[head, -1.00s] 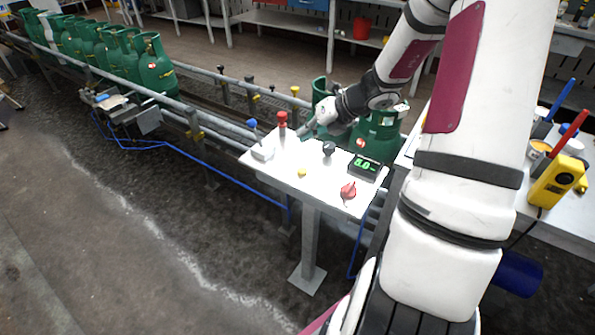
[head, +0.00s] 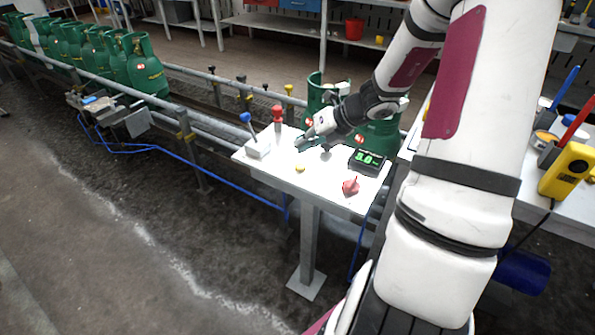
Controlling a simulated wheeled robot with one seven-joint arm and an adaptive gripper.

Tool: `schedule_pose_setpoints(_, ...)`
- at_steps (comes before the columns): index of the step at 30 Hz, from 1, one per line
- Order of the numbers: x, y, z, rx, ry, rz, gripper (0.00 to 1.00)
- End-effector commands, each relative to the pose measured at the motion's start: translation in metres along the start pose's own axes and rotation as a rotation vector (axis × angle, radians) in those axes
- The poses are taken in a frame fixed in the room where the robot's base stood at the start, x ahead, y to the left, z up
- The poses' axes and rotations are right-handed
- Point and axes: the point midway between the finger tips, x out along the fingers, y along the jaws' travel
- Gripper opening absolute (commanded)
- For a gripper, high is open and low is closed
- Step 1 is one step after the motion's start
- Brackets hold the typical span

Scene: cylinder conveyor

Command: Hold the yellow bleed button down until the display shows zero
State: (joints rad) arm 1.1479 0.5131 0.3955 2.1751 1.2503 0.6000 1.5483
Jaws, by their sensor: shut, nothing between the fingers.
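The small yellow bleed button (head: 299,168) sits on the white top of the control panel (head: 322,182), left of the middle. The black display (head: 367,161) at the panel's right shows green digits that look like 8.0, though they are small and blurred. My gripper (head: 301,145) is shut and empty. It reaches in from the right over the back of the panel, with its tips just behind the button and apart from it. The gap in height between the tips and the panel is hard to judge.
The panel also carries a red mushroom knob (head: 278,116), a blue-tipped lever (head: 246,119) and a red rotary knob (head: 350,187). A dark knob (head: 325,153) is partly hidden by my gripper. Green cylinders (head: 146,68) stand on the conveyor behind.

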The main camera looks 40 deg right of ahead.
Motion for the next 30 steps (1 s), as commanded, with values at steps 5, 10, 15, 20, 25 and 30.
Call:
schedule_pose_setpoints(5,0.017,-0.012,-0.012,0.001,0.001,0.001,0.00)
schedule_pose_setpoints(10,0.022,-0.015,-0.016,-0.001,0.000,0.001,0.00)
schedule_pose_setpoints(15,0.021,-0.015,-0.016,-0.001,0.000,0.001,0.00)
schedule_pose_setpoints(20,0.021,-0.015,-0.016,-0.001,0.000,0.000,0.00)
schedule_pose_setpoints(25,0.021,-0.015,-0.016,-0.001,0.000,0.000,0.00)
schedule_pose_setpoints(30,0.021,-0.015,-0.016,-0.001,0.000,0.000,0.00)
